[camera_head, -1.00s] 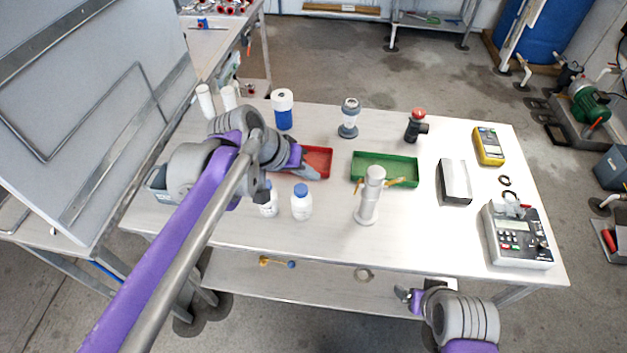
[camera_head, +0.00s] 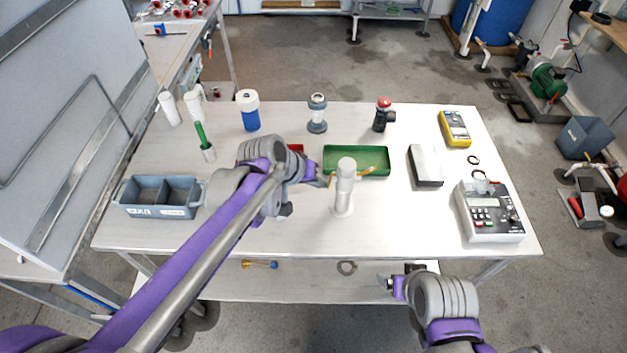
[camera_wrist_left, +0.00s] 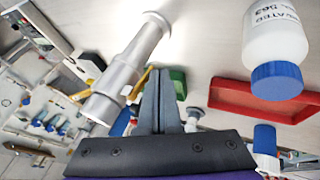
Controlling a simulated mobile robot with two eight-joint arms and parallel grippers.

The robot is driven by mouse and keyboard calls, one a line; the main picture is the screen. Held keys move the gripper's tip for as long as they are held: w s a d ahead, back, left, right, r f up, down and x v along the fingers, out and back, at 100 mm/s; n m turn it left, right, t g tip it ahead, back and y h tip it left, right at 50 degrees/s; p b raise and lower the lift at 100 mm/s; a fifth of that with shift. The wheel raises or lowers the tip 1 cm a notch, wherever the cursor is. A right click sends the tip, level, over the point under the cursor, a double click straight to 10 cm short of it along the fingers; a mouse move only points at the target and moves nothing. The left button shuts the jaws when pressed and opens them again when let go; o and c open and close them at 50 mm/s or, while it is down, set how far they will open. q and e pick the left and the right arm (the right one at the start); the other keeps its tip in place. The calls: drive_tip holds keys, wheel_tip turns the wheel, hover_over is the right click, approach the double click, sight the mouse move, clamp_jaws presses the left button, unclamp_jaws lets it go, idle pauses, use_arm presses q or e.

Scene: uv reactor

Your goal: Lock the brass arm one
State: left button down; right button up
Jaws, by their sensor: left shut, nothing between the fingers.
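The silver-white upright cylinder (camera_head: 344,190) stands on the table and carries two brass arms. One brass arm (camera_head: 367,171) sticks out to its right, above the green tray; the other is on its left, near my gripper. I cannot tell which is arm one. My left gripper (camera_head: 319,174) is shut and empty, just left of the cylinder. In the left wrist view its closed fingers (camera_wrist_left: 161,75) lie close beside a brass arm (camera_wrist_left: 139,84) on the cylinder (camera_wrist_left: 128,65); contact is unclear. My right gripper (camera_head: 389,284) is low before the table; its jaws are too small to judge.
A green tray (camera_head: 335,160) lies behind the cylinder. A grey box (camera_head: 425,165), a yellow meter (camera_head: 455,129) and a keypad instrument (camera_head: 489,211) are to the right. A grey two-part bin (camera_head: 158,211) is at left. The table front right of the cylinder is clear.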

use_arm(q)
drive_tip(key=shift+d+f, duration=0.3)
drive_tip(key=shift+d, duration=0.25)
drive_tip(key=shift+r, duration=0.8)
drive_tip(key=shift+a, duration=0.15)
